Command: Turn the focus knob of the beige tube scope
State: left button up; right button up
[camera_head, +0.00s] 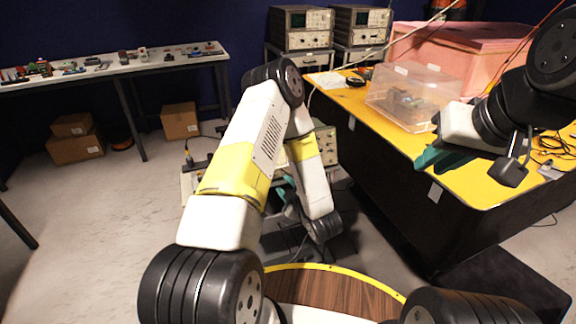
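Two beige instruments with small screens and knobbed fronts, which look like scopes, stand on stands at the back: one scope (302,28) and another to its right (360,25). A third beige instrument (326,143) sits lower, partly hidden behind my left arm. I cannot tell which is the tube scope, and no focus knob can be made out. My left gripper (284,191), with teal parts, is low behind my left forearm and mostly hidden. My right gripper (441,158) has teal fingers over the front edge of the yellow table, far from the back scopes. Its opening is unclear.
The yellow-topped table (480,186) holds a clear plastic box (412,95), a pink foam enclosure (462,50) and cables. A long bench (180,65) with small parts runs along the back left. Cardboard boxes (180,121) stand below it. The left floor is clear.

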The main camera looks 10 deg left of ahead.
aim_at(275, 175)
pick_arm(q)
jog(key=x, duration=0.7)
jog(key=shift+w+a, duration=0.15)
jog(key=shift+w, duration=0.05)
grip_shut()
